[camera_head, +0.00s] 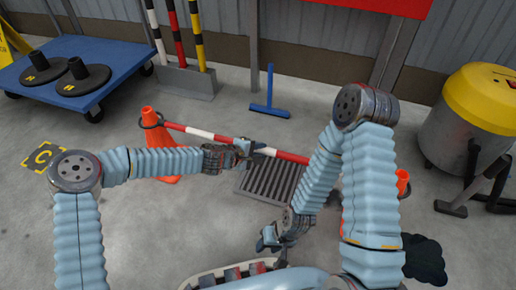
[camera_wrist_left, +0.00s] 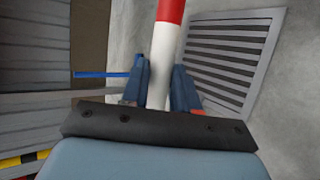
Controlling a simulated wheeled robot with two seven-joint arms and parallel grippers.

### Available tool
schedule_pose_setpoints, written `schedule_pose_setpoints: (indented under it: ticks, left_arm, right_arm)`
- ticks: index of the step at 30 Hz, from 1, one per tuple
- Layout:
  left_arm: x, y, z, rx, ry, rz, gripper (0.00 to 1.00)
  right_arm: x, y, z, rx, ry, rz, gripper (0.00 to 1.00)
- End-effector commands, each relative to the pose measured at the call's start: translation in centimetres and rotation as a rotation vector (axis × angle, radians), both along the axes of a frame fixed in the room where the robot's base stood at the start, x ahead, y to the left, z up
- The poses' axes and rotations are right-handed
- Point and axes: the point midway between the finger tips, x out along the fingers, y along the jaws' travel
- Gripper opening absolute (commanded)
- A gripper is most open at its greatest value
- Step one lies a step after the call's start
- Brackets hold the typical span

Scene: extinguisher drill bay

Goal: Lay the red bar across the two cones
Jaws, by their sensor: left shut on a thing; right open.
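The red bar (camera_head: 205,134) has red and white bands. My left gripper (camera_head: 243,148) is shut on it near the middle; the wrist view shows the bar (camera_wrist_left: 166,45) between the fingers (camera_wrist_left: 162,90). The bar's left end meets the top of the left orange cone (camera_head: 150,125), at a dark ring; I cannot tell whether it rests there. Its right end runs up to my right arm, which hides what lies beyond. The right orange cone (camera_head: 403,183) shows beside that arm, mostly hidden. My right gripper (camera_head: 270,240) is open and empty, low in the middle.
A floor grate (camera_head: 262,182) lies under the bar. A blue cart (camera_head: 60,95) with black bases and a rack (camera_head: 188,83) of striped poles stand at the back left. A blue T-shaped tool (camera_head: 270,108) is behind the bar. A yellow-topped drum (camera_head: 465,125) stands right.

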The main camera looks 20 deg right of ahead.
Motion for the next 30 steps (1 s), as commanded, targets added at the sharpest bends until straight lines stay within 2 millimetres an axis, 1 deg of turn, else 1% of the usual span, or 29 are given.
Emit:
schedule_pose_setpoints:
  ticks: [17,18,23,24,30]
  left_arm:
    - [0.0,0.0,-2.2,-0.001,0.0,-0.001,0.0]
    - [0.0,0.0,-2.3,-0.001,0.0,-0.001,0.31]
    - [0.0,0.0,-2.3,-0.001,0.0,-0.001,0.55]
    - [0.0,0.0,-2.3,-0.001,0.0,-0.001,0.59]
    - [0.0,0.0,-2.4,0.0,0.001,0.0,0.59]
  right_arm:
    - [0.0,0.0,0.0,0.0,0.0,0.0,0.43]
    - [0.0,0.0,0.0,0.0,0.0,0.0,0.43]
    - [0.0,0.0,0.0,0.0,0.0,0.0,0.43]
    - [0.0,0.0,0.0,0.0,0.0,0.0,0.43]
    - [0.0,0.0,0.0,0.0,0.0,0.0,0.43]
